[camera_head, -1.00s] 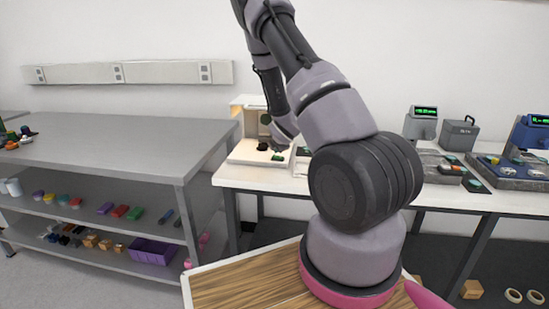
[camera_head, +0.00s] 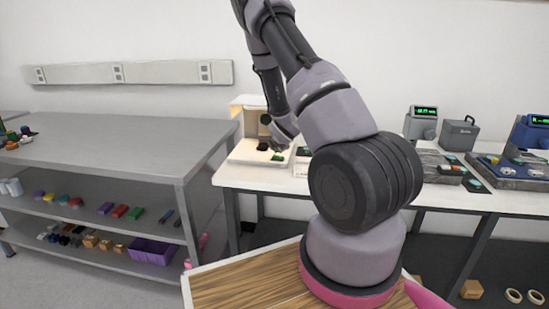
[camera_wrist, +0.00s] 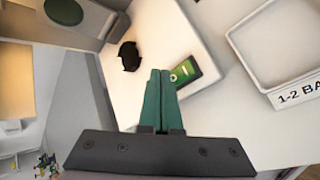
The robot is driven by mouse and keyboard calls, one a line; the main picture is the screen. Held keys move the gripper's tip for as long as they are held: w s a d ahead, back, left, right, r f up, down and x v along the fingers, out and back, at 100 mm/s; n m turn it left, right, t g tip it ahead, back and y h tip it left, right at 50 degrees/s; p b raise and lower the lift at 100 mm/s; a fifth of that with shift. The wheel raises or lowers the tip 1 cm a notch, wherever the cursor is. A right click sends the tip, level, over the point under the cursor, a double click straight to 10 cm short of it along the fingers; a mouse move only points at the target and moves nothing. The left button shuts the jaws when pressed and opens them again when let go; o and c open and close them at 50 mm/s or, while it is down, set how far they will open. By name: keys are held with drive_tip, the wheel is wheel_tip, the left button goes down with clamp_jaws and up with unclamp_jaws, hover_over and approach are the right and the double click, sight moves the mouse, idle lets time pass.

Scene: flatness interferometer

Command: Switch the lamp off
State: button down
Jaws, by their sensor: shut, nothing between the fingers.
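The flatness interferometer (camera_head: 248,117) is a pale open box on the white bench, and its inside looks warmly lit. A green switch plate (camera_wrist: 183,75) with white marks lies on its pale base in the wrist view; a small green patch also shows there in the head view (camera_head: 277,157). My gripper (camera_wrist: 160,74) is shut and empty, its green fingertips beside the left edge of the plate. They overlap the plate's edge in the picture; I cannot tell whether they touch it. My arm hides part of the bench in the head view.
A dark knob-like piece (camera_wrist: 130,55) sits on the base left of the fingertips. A white tray (camera_wrist: 240,45) with a label reading "1-2 BA" is to the right. A grey shelf table (camera_head: 110,140) stands left of the bench.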

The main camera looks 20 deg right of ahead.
drive_tip(key=shift+f, duration=0.1)
idle(0.6)
drive_tip(key=shift+f, duration=0.3)
drive_tip(key=shift+w+a+f, duration=0.15)
drive_tip(key=shift+f, duration=0.2)
idle(0.6)
drive_tip(key=shift+r, duration=0.1)
drive_tip(key=shift+r, duration=0.65)
drive_tip(key=shift+s+d+r, duration=0.15)
drive_tip(key=shift+d+r, duration=0.1)
drive_tip(key=shift+r, duration=0.55)
drive_tip(key=shift+s+d+r, duration=0.2)
drive_tip(key=shift+r, duration=0.6)
drive_tip(key=shift+s+d+r, duration=0.15)
drive_tip(key=shift+d+r, duration=0.1)
drive_tip(key=shift+r, duration=0.55)
